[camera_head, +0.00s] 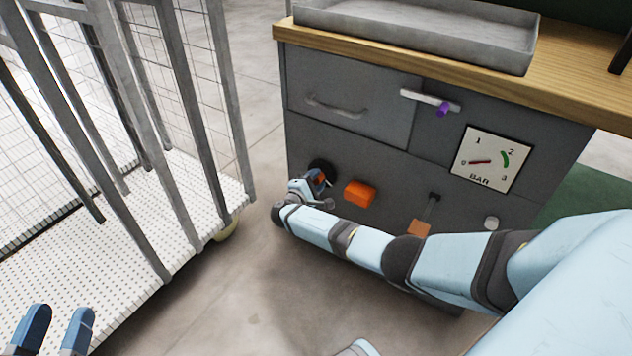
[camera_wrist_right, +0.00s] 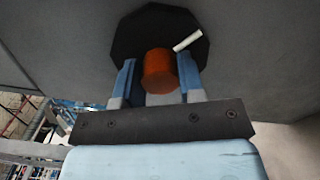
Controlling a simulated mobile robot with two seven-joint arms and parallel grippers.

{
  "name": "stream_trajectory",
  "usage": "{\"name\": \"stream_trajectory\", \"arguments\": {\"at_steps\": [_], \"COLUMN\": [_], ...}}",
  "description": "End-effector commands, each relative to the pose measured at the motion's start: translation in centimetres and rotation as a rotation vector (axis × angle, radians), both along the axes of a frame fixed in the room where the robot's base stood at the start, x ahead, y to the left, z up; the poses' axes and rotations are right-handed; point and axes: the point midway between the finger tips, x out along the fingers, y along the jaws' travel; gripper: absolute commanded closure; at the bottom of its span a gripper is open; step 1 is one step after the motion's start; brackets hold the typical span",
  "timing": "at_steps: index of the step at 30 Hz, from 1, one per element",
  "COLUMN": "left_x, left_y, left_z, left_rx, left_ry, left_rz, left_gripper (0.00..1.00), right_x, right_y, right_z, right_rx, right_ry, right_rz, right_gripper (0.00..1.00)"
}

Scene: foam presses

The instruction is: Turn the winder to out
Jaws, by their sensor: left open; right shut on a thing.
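The winder is an orange round knob (camera_wrist_right: 158,72) on a black eight-sided plate (camera_wrist_right: 190,25) with a white pointer mark (camera_wrist_right: 187,40). The mark points up and right in the right wrist view. In the head view the black plate (camera_head: 321,167) shows low on the left of the grey cabinet front, and my gripper mostly hides the knob. My right gripper (camera_wrist_right: 160,78) is shut on the knob, one blue finger on each side. It also shows in the head view (camera_head: 318,180). My left gripper (camera_head: 57,325) is open and empty at the lower left, far from the cabinet.
The cabinet front also carries a drawer handle (camera_head: 337,107), a purple-knobbed bar (camera_head: 443,109), a BAR gauge (camera_head: 491,160) with its red needle at 0, an orange block (camera_head: 360,193), a small lever (camera_head: 430,208) and a white button (camera_head: 491,223). A mesh cage (camera_head: 130,130) stands left.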

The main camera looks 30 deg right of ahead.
Motion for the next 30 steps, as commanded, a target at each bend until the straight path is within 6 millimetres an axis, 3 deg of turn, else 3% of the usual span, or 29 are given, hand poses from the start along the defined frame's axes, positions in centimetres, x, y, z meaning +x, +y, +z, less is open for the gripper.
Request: {"name": "stream_trajectory", "arguments": {"at_steps": [30], "left_x": [0.04], "left_y": [-0.09], "left_z": [-0.18], "left_rx": [-0.005], "left_ry": [0.007], "left_rz": [0.004], "left_gripper": [0.57], "right_x": [-0.04], "right_y": [0.14], "right_z": [-0.11], "right_rx": [0.371], "right_ry": [-0.888], "right_rz": [0.000], "right_gripper": [0.88]}}
